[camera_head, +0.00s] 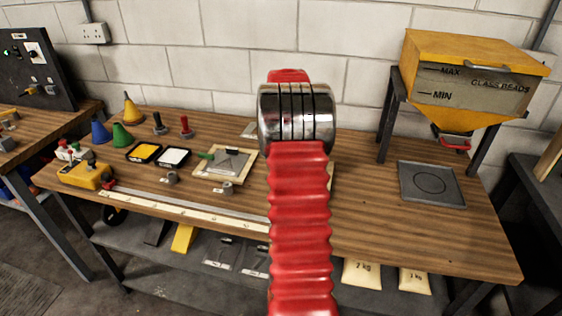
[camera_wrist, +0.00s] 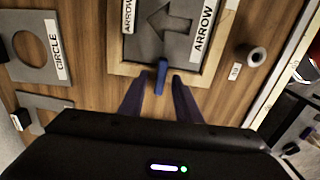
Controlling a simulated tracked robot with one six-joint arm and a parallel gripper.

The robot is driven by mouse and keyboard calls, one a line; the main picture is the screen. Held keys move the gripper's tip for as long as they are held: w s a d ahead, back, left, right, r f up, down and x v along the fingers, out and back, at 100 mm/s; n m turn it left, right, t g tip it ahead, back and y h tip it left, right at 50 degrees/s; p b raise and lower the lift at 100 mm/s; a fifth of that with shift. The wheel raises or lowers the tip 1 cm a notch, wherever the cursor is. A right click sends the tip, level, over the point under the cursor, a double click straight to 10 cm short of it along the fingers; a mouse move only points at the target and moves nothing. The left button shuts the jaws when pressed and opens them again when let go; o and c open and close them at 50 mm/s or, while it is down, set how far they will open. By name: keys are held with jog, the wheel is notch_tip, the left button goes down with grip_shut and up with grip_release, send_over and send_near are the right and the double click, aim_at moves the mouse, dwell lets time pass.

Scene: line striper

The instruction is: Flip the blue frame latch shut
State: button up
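In the wrist view, the blue latch (camera_wrist: 161,74) stands at the near border of a light wooden frame (camera_wrist: 125,69). The frame holds a grey stencil plate (camera_wrist: 145,48) with an arrow cut-out and ARROW labels. My gripper (camera_wrist: 158,82) is open, with its two dark fingers on either side of the blue latch. I see gaps on both sides and no clear contact. I cannot tell the latch's exact tilt. In the head view, my red arm hides the gripper and the blue latch.
A CIRCLE stencil (camera_wrist: 32,42) lies left of the frame in the wrist view, and a grey cylinder (camera_wrist: 257,57) right of it. In the head view, another frame with a green handle (camera_head: 225,163) lies left of my arm. A yellow hopper (camera_head: 470,75) stands at the right.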

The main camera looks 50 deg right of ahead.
notch_tip(320, 180, up, 13)
dwell(0.5)
jog(key=shift+r, duration=0.1)
dwell(0.5)
notch_tip(320, 180, down, 5)
jog(key=a+m, duration=0.2)
jog(key=m, duration=0.3)
jog(key=s+a+r+m+t+h, duration=0.15)
jog(key=a+m, duration=0.25)
jog(key=a, duration=1.7)
jog(key=s+a+r+n+t, duration=0.1)
jog(key=s+a, duration=0.3)
jog(key=a, duration=0.4)
jog(key=s+a+r+n+t+y, duration=0.1)
jog(key=s+a, duration=0.3)
jog(key=a, duration=0.5)
jog(key=s+a+r+n+t, duration=0.1)
jog(key=s+a, duration=0.3)
jog(key=a, duration=0.5)
jog(key=shift+s+a+n+t, duration=0.2)
jog(key=shift+s+n+t, duration=0.05)
jog(key=shift+n+t, duration=0.35)
